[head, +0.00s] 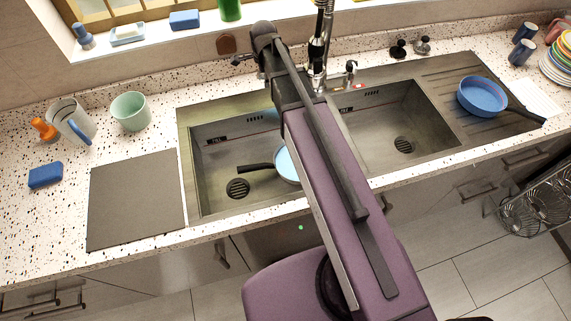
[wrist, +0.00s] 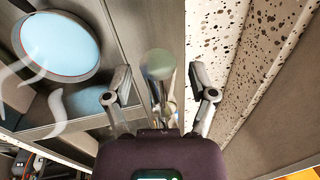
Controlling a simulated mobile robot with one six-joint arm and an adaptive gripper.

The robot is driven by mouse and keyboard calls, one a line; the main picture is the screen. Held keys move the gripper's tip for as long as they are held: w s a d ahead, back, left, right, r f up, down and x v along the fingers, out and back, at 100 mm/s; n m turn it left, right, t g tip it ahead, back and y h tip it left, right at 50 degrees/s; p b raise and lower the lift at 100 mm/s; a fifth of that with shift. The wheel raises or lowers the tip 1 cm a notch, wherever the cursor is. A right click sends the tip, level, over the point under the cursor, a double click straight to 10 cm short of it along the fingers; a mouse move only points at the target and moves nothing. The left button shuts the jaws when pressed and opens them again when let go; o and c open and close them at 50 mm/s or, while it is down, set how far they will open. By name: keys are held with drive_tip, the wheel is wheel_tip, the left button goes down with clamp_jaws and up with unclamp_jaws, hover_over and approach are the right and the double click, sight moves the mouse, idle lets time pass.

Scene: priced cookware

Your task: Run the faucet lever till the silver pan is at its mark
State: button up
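The silver pan lies in the left sink basin. In the head view its dark handle (head: 256,167) and part of its pale blue contents (head: 286,164) show; my arm hides the rest. In the wrist view the pale blue disc (wrist: 60,46) has a thin red line near its edge. The tall faucet (head: 319,48) stands behind the sink, partly behind my arm. My gripper (wrist: 160,84) is open, its fingers spread on both sides of a rounded metal faucet part (wrist: 159,66). I cannot tell whether this is the lever or whether the fingers touch it.
A blue pan (head: 481,96) sits on the right drainboard. The right basin (head: 385,118) looks empty. A white jug (head: 72,118), a mint cup (head: 129,112) and a blue sponge (head: 45,174) stand on the left counter. Plates and mugs are at the far right.

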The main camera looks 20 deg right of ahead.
drive_tip(key=shift+r, duration=0.1)
idle(0.3)
wheel_tip(320, 180, up, 7)
drive_tip(key=s+p, duration=0.1)
drive_tip(key=p, duration=0.6)
drive_tip(key=shift+s, duration=0.15)
drive_tip(key=shift+a+f, duration=0.1)
drive_tip(key=shift+f, duration=0.2)
drive_tip(key=f+b, duration=0.3)
drive_tip(key=w+f+b, duration=0.1)
drive_tip(key=f+b, duration=0.2)
drive_tip(key=b, duration=0.1)
drive_tip(key=shift+w+f, duration=0.15)
drive_tip(key=shift+f, duration=0.25)
drive_tip(key=shift+r, duration=0.15)
wheel_tip(320, 180, up, 14)
drive_tip(key=s+p, duration=0.3)
drive_tip(key=p, duration=1.1)
drive_tip(key=s+f+n+g+b, duration=0.1)
drive_tip(key=s+f+n+b, duration=0.7)
drive_tip(key=f+b, duration=0.3)
drive_tip(key=s+d+f+n+g+b, duration=0.1)
drive_tip(key=s+f+n+b, duration=0.7)
drive_tip(key=f+n+b, duration=0.2)
drive_tip(key=shift+s+d+f+n+b, duration=0.3)
drive_tip(key=shift+s+f+n+b, duration=0.1)
drive_tip(key=shift+f+b, duration=0.45)
idle(0.7)
